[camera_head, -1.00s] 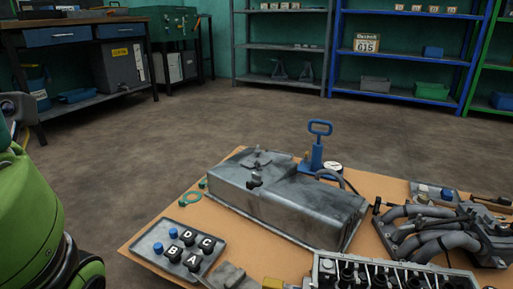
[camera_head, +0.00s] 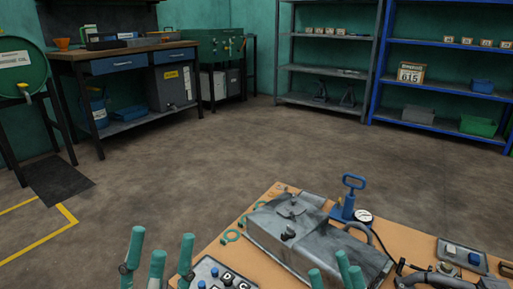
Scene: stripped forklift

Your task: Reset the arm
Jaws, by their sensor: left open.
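In the head view my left gripper (camera_head: 160,258) shows as teal fingers pointing up at the bottom left. They stand apart with nothing between them, so it is open. My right gripper (camera_head: 334,272) shows as teal fingertips at the bottom, right of centre. They also stand apart, and I see nothing held between them. Its lower part is cut off by the frame edge. Both arms are out of view below. The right fingers overlap the near edge of the grey metal tank (camera_head: 300,235) in the picture; I cannot tell whether they touch it.
The tan workbench (camera_head: 272,197) carries a blue-handled pump (camera_head: 349,197), a gauge (camera_head: 363,216), a lettered block tray (camera_head: 213,268) and grey trays at right. Wide bare floor (camera_head: 215,155) lies beyond. A tool bench (camera_head: 125,62) and shelves (camera_head: 325,70) line the back.

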